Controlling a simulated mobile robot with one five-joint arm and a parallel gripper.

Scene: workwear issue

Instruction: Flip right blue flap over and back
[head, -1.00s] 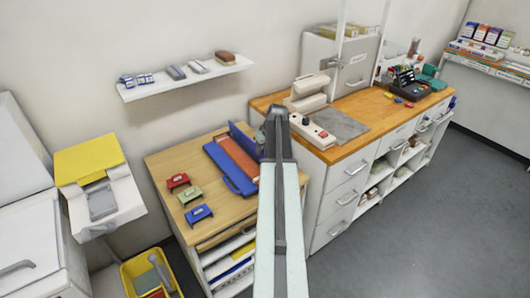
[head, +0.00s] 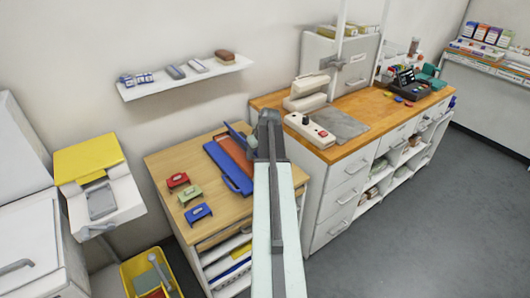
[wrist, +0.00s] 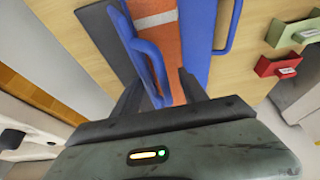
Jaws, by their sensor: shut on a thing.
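A blue folder-like piece with an orange middle (head: 236,150) lies on the light wood table (head: 170,157). Its left blue flap (head: 226,167) lies flat, with a loop handle. Its right blue flap (head: 237,133) stands raised and leans left over the orange middle in the head view. In the wrist view, the raised flap's blue handle (wrist: 150,62) passes between the fingers of my gripper (wrist: 160,92), which is shut on it. The left flap (wrist: 200,40) shows beyond. In the head view my arm hides the fingers and part of the right flap.
Small red (head: 178,181), green (head: 189,195) and blue (head: 198,213) holders stand at the table's left front. A wall shelf (head: 190,77) hangs behind.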

